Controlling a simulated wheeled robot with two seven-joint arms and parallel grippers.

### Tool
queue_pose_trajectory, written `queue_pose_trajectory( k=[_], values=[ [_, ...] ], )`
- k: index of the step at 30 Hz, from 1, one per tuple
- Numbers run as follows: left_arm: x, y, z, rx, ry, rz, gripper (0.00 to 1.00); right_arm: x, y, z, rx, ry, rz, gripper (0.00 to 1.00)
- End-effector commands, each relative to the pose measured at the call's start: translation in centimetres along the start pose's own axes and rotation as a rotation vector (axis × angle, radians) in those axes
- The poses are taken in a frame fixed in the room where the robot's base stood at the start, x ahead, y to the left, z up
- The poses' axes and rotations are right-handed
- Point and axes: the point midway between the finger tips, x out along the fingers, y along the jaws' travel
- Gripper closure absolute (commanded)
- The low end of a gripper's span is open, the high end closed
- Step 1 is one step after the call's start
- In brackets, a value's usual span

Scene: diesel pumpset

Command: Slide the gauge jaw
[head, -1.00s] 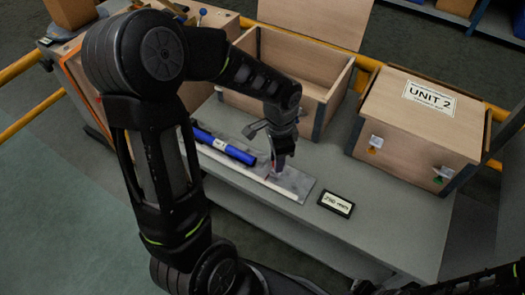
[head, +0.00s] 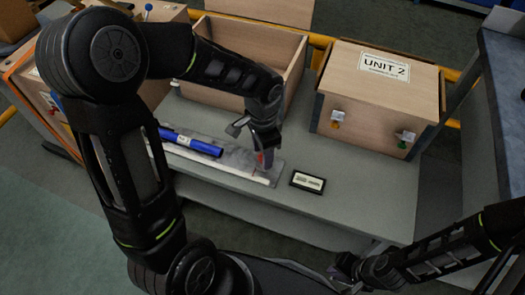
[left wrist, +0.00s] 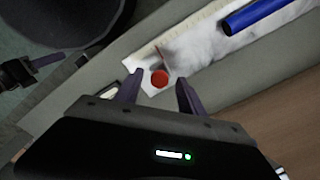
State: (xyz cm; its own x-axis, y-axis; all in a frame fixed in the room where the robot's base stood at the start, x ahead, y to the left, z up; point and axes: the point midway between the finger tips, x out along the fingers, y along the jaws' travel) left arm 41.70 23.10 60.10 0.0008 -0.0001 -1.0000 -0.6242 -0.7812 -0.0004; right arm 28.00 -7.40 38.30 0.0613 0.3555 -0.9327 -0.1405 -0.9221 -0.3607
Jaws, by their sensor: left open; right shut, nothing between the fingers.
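The gauge lies on the grey bench as a flat plate with a pale strip along its front edge (head: 225,170). A blue cylinder (head: 191,142) lies on it; it also shows at the top of the left wrist view (left wrist: 255,14). A round red piece (left wrist: 159,78) is at the gauge's end, and a bit of red shows below my gripper in the head view. My left gripper (head: 264,158) is open over this end. In the left wrist view its fingertips (left wrist: 158,92) stand on either side of the red piece; contact cannot be told. My right gripper (head: 345,268) is shut and empty, away from the gauge.
A small black-framed display (head: 307,181) lies right of the gauge. An open wooden box (head: 235,72) stands behind it, and a closed wooden box marked UNIT 2 (head: 375,100) stands at the back right. The bench (head: 350,205) is clear right of the display.

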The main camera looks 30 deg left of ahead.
Motion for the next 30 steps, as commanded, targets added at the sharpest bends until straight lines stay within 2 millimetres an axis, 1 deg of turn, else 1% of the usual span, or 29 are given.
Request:
queue_pose_trajectory(
  k=[5,8,15,19,23,30],
  values=[
    [-0.3,0.0,0.0,0.000,0.000,0.000,0.53,-0.1,-0.1,0.0,0.000,0.000,0.000,1.00],
    [-1.3,0.0,0.0,0.000,0.000,-0.001,0.53,-0.4,-0.2,0.0,0.000,0.000,0.000,1.00],
    [-5.2,-0.1,-0.1,0.001,0.003,-0.003,0.53,-1.5,-0.6,0.0,-0.001,0.000,0.000,1.00],
    [-7.0,0.0,-0.1,-0.001,0.002,-0.002,0.53,-1.9,-0.7,0.0,-0.002,0.000,0.000,1.00],
    [-7.8,0.0,0.0,0.000,0.000,0.000,0.53,-2.0,-0.8,0.0,-0.002,0.000,0.000,1.00],
    [-7.8,0.0,0.0,0.001,0.000,0.000,0.53,-1.9,-0.8,0.0,-0.002,0.000,0.000,1.00]
  ],
)
